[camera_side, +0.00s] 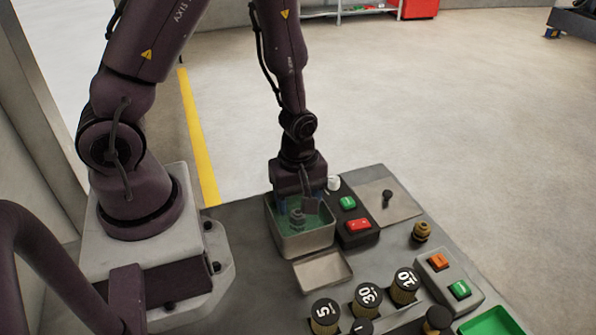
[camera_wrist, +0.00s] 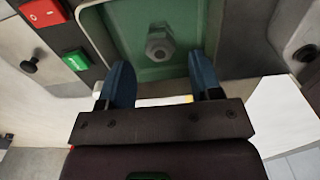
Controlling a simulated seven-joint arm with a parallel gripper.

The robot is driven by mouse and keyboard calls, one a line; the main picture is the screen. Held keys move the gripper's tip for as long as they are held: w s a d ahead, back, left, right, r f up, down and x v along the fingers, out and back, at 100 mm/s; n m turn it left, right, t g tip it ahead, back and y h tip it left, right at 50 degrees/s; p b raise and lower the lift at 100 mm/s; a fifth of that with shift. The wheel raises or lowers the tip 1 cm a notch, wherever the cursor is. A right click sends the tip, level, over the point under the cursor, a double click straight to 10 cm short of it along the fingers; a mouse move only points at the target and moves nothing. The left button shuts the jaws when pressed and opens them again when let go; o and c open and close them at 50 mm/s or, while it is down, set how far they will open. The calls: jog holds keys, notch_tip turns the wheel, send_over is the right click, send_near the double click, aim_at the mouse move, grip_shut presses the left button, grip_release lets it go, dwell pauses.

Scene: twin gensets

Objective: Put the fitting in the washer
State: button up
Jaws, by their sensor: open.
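The washer (camera_side: 308,244) is a grey open-topped box with a green inside, in the middle of the side view; its green inside (camera_wrist: 125,25) fills the top of the wrist view. The fitting, a grey hex-shaped metal piece (camera_side: 297,218), is inside the washer, and it also shows in the wrist view (camera_wrist: 160,42) against the green. My gripper (camera_side: 298,204) points down into the washer's opening, by the fitting. Its two blue fingers (camera_wrist: 160,68) are open and apart, with nothing between them. Whether the fitting rests on the bottom is hard to tell.
A shallow grey tray or lid (camera_side: 323,270) adjoins the washer's near side. A dark panel with a green button (camera_side: 348,203) and a red switch (camera_side: 359,224) stands close on the right. Numbered knurled cylinders (camera_side: 367,298) and a brass fitting (camera_side: 421,232) stand further right.

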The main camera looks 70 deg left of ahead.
notch_tip(320, 180, up, 8)
notch_tip(320, 180, up, 11)
jog(key=m+t, duration=0.3)
jog(key=m, duration=0.5)
send_over(299, 212)
jog(key=d, duration=0.1)
jog(key=s+r+m+t, duration=0.2)
jog(key=s+r+m, duration=0.4)
jog(key=r+m, duration=0.3)
jog(key=shift+s+d+r+m+t, duration=0.2)
jog(key=shift+s+m+t, duration=0.1)
jog(key=shift+m, duration=0.2)
